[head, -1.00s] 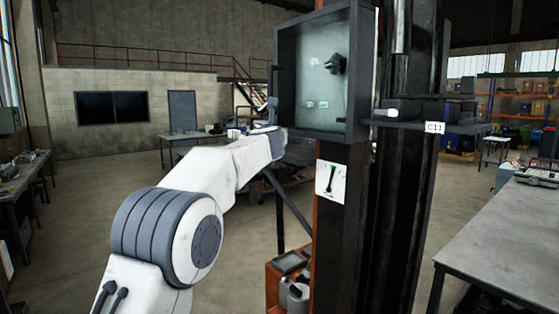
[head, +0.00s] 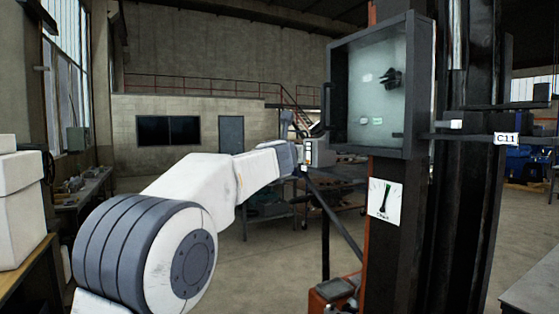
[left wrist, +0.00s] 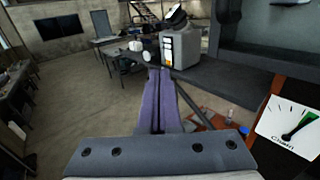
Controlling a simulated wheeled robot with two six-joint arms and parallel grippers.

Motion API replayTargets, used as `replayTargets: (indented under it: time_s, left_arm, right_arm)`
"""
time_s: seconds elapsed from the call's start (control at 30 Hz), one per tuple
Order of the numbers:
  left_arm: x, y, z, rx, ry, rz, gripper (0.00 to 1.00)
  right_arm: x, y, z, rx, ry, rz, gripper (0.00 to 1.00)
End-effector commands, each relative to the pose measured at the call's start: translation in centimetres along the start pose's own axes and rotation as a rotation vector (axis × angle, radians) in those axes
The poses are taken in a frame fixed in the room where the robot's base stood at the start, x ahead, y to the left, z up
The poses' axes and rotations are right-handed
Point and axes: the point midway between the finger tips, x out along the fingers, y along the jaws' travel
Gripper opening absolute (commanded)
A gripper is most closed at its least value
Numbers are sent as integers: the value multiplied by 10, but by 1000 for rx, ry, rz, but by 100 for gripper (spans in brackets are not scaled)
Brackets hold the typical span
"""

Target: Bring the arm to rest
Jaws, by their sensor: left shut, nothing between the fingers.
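My left arm (head: 190,195) comes in from the lower left of the head view and reaches toward the steel post. In the left wrist view my left gripper (left wrist: 160,74) is shut, its two purple-grey fingers together and holding nothing. Its fingertips appear just below a grey box with a yellow label (left wrist: 181,48); whether they touch it I cannot tell. In the head view the wrist end is beside this labelled box (head: 308,153), and the fingers cannot be made out. My right gripper is not in view.
A glass-fronted cabinet (head: 338,92) hangs on the dark post (head: 400,235), above a gauge card (head: 384,201). A dark shelf (left wrist: 225,82) runs near my gripper. White boxes (head: 20,205) stand at left. Open floor (head: 255,275) lies below the arm.

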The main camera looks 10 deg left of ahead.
Motion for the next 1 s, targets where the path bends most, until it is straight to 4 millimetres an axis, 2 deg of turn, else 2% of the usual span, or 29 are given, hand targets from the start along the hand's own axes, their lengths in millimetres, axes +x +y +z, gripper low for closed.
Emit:
replayTargets:
  time_s: [0.03, 0.2, 0.3, 0.37, 0.47, 0.57, 0.6, 0.7, 0.83, 0.9, 0.97, 1.0]
  left_arm:
    - [-8, 7, 0, 0, -3, 1, 0]
    - [-21, 24, 1, -2, -2, -1, 0]
    - [-26, 24, 0, 13, 1, -10, 0]
    - [-30, 16, -6, 60, 7, -35, 0]
    - [-42, -19, -26, 234, 26, -131, 0]
    - [-68, -71, -61, 508, 41, -291, 0]
    - [-82, -92, -79, 631, 42, -368, 0]
    - [-123, -139, -126, 925, 26, -567, 0]
    - [-187, -182, -190, 1277, -28, -836, 0]
    - [-225, -196, -226, 1456, -76, -988, 0]
    - [-259, -203, -257, 1602, -126, -1123, 0]
    - [-282, -205, -277, 1696, -165, -1216, 0]
  right_arm:
    - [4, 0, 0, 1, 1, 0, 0]
    - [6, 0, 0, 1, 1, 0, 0]
    - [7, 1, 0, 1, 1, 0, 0]
    - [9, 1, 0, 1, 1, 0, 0]
    - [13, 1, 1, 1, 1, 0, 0]
    - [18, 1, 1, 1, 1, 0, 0]
    - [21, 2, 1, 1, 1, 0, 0]
    - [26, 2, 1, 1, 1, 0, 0]
    - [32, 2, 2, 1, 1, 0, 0]
    - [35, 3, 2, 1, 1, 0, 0]
    - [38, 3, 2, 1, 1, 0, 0]
    - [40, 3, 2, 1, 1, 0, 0]
